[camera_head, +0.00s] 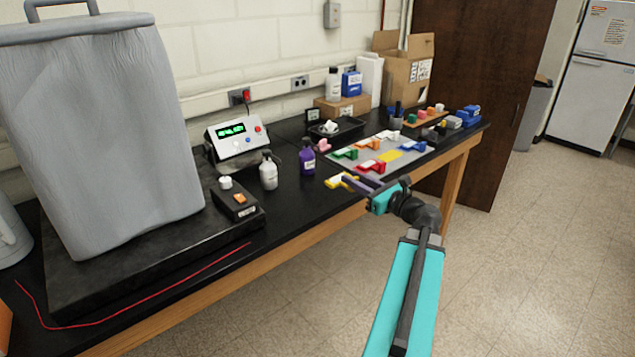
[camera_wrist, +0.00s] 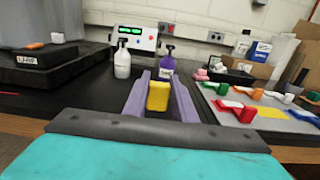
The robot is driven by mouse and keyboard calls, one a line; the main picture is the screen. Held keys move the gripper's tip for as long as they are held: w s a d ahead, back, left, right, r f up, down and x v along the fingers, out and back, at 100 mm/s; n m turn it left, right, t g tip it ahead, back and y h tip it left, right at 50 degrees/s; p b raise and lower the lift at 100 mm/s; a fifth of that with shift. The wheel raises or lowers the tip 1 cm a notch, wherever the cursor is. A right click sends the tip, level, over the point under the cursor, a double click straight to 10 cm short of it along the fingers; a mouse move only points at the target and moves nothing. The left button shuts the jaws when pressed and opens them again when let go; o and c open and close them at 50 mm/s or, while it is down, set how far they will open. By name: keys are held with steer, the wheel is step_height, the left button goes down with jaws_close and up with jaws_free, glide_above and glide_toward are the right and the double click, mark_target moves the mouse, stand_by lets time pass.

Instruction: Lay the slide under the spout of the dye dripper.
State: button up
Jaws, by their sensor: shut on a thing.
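My gripper (camera_head: 356,182) has purple fingers and is shut on a yellow piece with a white part (camera_head: 341,181), held near the bench's front edge. In the wrist view the yellow block (camera_wrist: 158,96) sits between the two fingers; its white part is hidden there. I cannot tell whether this piece is the slide. Nothing is clearly a dye dripper. A purple bottle (camera_head: 307,157) with a dark top stands beyond the fingers, and a white bottle (camera_head: 268,171) stands left of it. Both also show in the wrist view, the purple one (camera_wrist: 166,66) almost straight ahead.
A grey mat (camera_head: 410,157) carries green, red and blue pieces with white parts and a bare yellow patch. A display box (camera_head: 238,138), black tray (camera_head: 340,127) and cardboard boxes (camera_head: 408,75) stand behind. A large grey container (camera_head: 100,130) fills the left.

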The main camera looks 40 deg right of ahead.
steer(key=shift+d, duration=0.1)
steer(key=shift+w+d, duration=0.2)
steer(key=shift+w, duration=0.25)
steer(key=w+d+p, duration=0.1)
steer(key=w, duration=0.3)
steer(key=w+d+f+p, duration=0.1)
steer(key=w, duration=0.4)
steer(key=w+p, duration=0.1)
steer(key=w, duration=0.4)
steer(key=shift+w+d+f, duration=0.2)
steer(key=shift+d+f, duration=0.05)
steer(key=shift+d, duration=0.15)
steer(key=shift+f, duration=0.15)
steer(key=shift+f+p, duration=0.7)
steer(key=shift+f, duration=0.95)
steer(key=shift+f+b, duration=0.5)
steer(key=shift+f, duration=0.1)
steer(key=o, duration=1)
